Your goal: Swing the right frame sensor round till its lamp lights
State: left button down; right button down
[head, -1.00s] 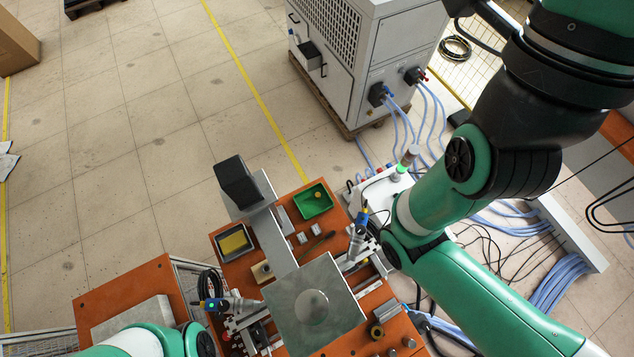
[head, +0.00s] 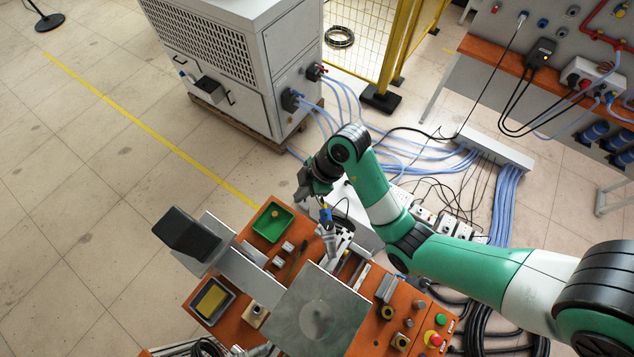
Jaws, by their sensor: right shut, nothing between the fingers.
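The right frame sensor is a small blue-and-silver cylinder (head: 326,216) on a silver mount at the right rear of the orange bench, beside the square metal plate. No lit lamp shows on it from here. My right gripper (head: 304,194) is shut and empty, just above and to the left of the sensor's top. It is dark and small here, and I cannot tell whether it touches the sensor. My left gripper is out of view.
The metal plate (head: 290,315) stands over the orange bench (head: 245,335). A dark box (head: 188,233), green tray (head: 271,224) and yellow-filled tray (head: 212,301) lie left. Buttons (head: 434,339) sit at the front right. A white cabinet (head: 215,50) with blue hoses stands behind.

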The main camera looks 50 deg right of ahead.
aim_at(328, 232)
jog(key=s+d+f+m+g+p, duration=0.1)
jog(key=s+d+f+p, duration=0.1)
jog(key=f, duration=1)
jog(key=shift+s+d+h, duration=0.3)
jog(key=shift+s+h, duration=0.1)
jog(key=shift+s, duration=0.15)
